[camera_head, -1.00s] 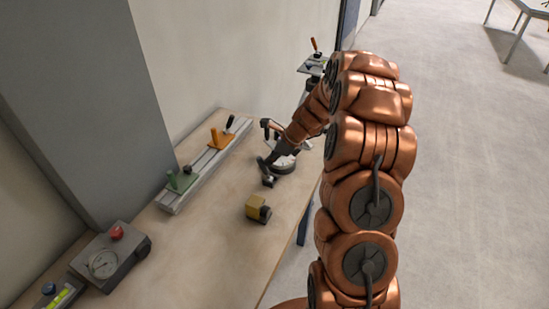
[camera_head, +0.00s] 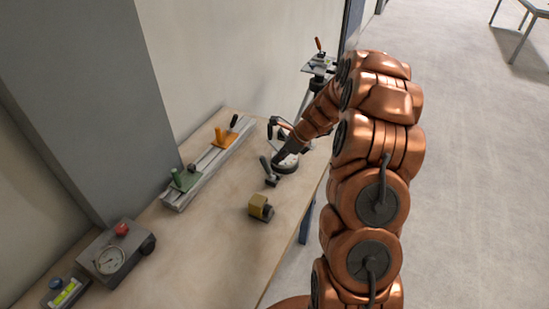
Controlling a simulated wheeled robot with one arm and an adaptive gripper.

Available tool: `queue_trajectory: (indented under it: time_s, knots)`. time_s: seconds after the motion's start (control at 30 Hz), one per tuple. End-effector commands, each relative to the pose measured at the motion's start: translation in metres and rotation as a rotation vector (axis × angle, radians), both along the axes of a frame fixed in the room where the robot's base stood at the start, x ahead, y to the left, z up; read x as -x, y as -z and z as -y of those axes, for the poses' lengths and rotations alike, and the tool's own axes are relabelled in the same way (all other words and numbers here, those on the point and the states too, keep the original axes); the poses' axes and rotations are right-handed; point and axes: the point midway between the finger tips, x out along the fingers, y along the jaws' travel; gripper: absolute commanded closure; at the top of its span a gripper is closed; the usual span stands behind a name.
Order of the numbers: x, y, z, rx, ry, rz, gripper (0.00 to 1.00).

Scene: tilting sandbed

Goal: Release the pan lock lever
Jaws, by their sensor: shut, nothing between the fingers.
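A round device with a pale disc base (camera_head: 287,167) stands on the bench beside the wall. A dark lever (camera_head: 267,168) stands at its left front side, apparently the pan lock lever, though it is too small to be sure. My gripper (camera_head: 281,158) is dark and reaches down over the disc from the upper right. Its fingers are shut and empty, close to the lever's right side. I cannot tell whether they touch it. The gripper hides part of the device. Another dark handle (camera_head: 272,128) shows behind the gripper.
A rail (camera_head: 205,170) with green and orange mounts lies along the wall. A gauge box (camera_head: 115,257) and a level (camera_head: 65,292) stand at lower left. Bare bench top (camera_head: 205,240) lies between. A tripod (camera_head: 318,67) stands behind.

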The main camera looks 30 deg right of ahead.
Motion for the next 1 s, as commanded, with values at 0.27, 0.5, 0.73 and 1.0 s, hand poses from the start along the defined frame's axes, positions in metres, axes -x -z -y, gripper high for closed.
queue_trajectory:
  time_s: [0.27,0.5,0.73,1.0]
  knots:
    - [0.013,-0.037,0.023,0.005,0.0,0.002,1.0]
    - [0.021,-0.077,0.036,0.005,-0.001,0.001,1.0]
    - [0.025,-0.096,0.04,0.001,-0.003,-0.003,1.0]
    - [0.026,-0.099,0.04,0.001,-0.003,-0.003,1.0]
